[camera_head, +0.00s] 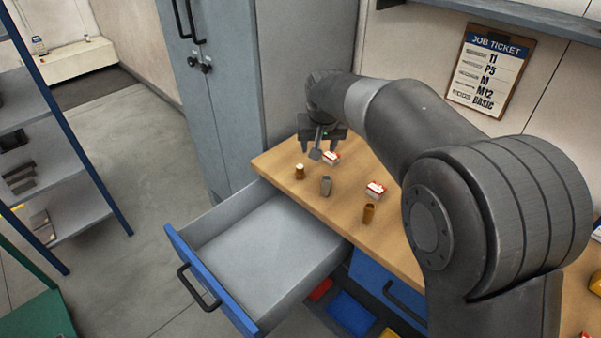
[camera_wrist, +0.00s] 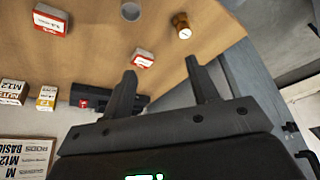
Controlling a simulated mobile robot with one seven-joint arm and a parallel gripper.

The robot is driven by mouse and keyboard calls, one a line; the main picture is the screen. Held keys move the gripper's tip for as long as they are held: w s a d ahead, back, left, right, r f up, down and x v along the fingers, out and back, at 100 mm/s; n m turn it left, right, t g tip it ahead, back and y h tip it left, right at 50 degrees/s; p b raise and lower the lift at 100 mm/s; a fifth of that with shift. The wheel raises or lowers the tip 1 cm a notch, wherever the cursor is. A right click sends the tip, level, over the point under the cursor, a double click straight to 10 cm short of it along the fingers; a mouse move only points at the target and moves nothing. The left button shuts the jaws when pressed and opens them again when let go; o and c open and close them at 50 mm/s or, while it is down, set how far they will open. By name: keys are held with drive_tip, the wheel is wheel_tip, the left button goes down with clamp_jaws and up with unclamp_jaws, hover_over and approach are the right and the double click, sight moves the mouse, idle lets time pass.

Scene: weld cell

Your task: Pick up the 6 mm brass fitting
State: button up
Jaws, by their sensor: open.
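A small brass fitting (camera_head: 299,171) with a pale top stands upright near the left end of the wooden bench. It also shows in the wrist view (camera_wrist: 181,24), beyond the right finger. A second brass-brown cylinder (camera_head: 368,214) stands nearer the bench's front edge. A grey cylinder (camera_head: 326,186) stands between them and shows partly at the top of the wrist view (camera_wrist: 130,11). No size mark is readable on these. My gripper (camera_head: 320,149) is open and empty above the bench's left end, behind the fitting and apart from it; its fingers (camera_wrist: 161,68) show in the wrist view.
Red-and-white boxes (camera_head: 331,158) (camera_head: 375,190) stand on the bench (camera_head: 346,207) near the cylinders. An empty drawer (camera_head: 262,248) is pulled out below the front edge. A grey cabinet (camera_head: 215,95) stands behind the bench's left end. A job ticket (camera_head: 487,70) hangs on the wall.

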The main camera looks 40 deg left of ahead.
approach(300, 167)
drive_tip(key=shift+n, duration=0.3)
drive_tip(key=x, duration=1)
drive_tip(key=shift+w+a+f, duration=0.1)
drive_tip(key=shift+f, duration=0.2)
drive_tip(key=c, duration=1.1)
